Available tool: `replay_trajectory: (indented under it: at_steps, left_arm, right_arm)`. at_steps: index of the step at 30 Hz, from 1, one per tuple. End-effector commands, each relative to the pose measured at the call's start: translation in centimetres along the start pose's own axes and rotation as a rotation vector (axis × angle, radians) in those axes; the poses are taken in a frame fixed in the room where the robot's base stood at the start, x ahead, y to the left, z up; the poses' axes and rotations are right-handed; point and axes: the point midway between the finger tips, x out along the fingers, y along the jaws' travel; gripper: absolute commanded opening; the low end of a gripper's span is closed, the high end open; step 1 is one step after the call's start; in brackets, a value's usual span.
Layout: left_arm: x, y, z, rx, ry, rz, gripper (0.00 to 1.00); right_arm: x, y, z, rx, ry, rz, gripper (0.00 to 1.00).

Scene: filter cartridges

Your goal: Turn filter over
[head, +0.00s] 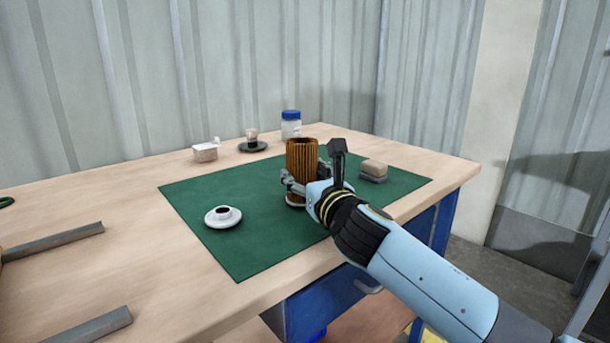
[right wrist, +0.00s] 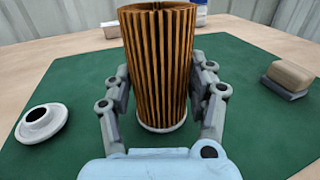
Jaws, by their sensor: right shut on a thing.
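The filter (head: 302,158) is an upright, brown pleated cylinder over the green mat (head: 250,256). A white cap or ring shows at its lower end, and its upper end looks open. It also fills the middle of the right wrist view (right wrist: 158,62). My right gripper (head: 298,187) is shut on the filter, with one finger on each side of its lower half. In the right wrist view the fingers (right wrist: 160,98) press against both sides. I cannot tell whether the filter's base touches the mat. My left gripper is not in view.
A white flanged cap (head: 223,216) lies on the mat's left part. A tan block on a grey base (head: 373,171) is at the right. Behind the mat are a small white box (head: 206,151), a dark dish (head: 253,146) and a blue-lidded jar (head: 291,125). Grey rails (head: 50,241) lie at the left.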

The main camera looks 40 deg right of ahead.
Motion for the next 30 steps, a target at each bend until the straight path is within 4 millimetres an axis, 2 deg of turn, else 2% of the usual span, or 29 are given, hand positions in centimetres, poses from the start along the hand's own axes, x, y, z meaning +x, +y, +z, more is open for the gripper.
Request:
replay_trajectory:
  at_steps: [14,15,18,21,30]
  left_arm:
    - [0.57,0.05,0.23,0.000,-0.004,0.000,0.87]
    - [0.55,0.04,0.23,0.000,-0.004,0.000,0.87]
    - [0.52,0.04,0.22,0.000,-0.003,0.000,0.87]
    - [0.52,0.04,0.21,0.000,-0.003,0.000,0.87]
    - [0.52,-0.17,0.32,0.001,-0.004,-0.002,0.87]
  right_arm:
    - [0.00,0.01,-0.75,0.000,-0.001,0.000,0.17]
    - [0.00,0.01,-0.73,0.000,-0.001,0.000,0.59]
    - [0.00,0.01,-0.68,0.000,-0.001,0.000,0.72]
    - [0.00,0.01,-0.69,0.000,-0.001,0.000,0.84]
    - [-0.23,0.00,-0.77,0.000,0.001,0.000,0.84]
